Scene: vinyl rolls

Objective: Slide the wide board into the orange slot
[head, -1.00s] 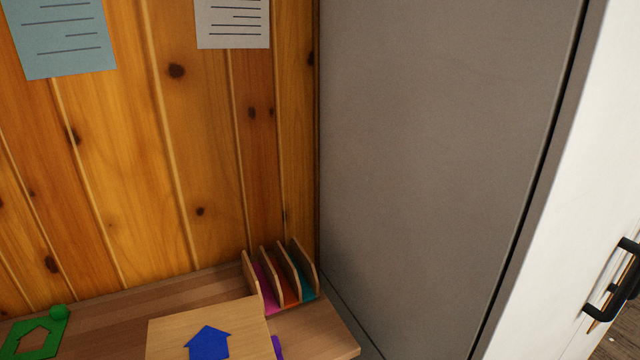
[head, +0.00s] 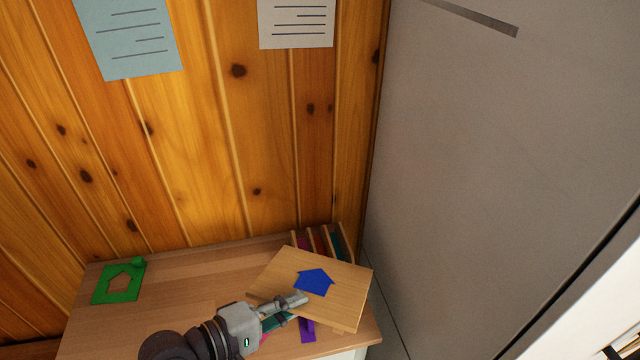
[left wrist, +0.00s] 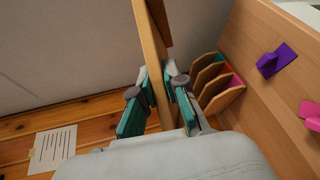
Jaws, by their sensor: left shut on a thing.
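The wide board (head: 345,300) is a flat light-wood panel with a blue house shape (head: 315,282) on its face. My left gripper (head: 297,300) is shut on the board's near edge and holds it tilted; in the left wrist view the board (left wrist: 152,55) stands edge-on between the fingers (left wrist: 155,100). The slot rack (head: 325,238) has wooden dividers with pink, orange and teal slots. In the head view the board hides the rack's lower front. In the left wrist view the rack (left wrist: 210,75) is to the right of the board, apart from it. My right gripper is not in view.
A green piece with a house outline (head: 120,282) lies at the left of the wooden desktop (head: 190,275). A purple piece (head: 307,328) lies near the front edge, and a pink piece shows in the left wrist view (left wrist: 310,114). A grey cabinet side (head: 480,150) bounds the right.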

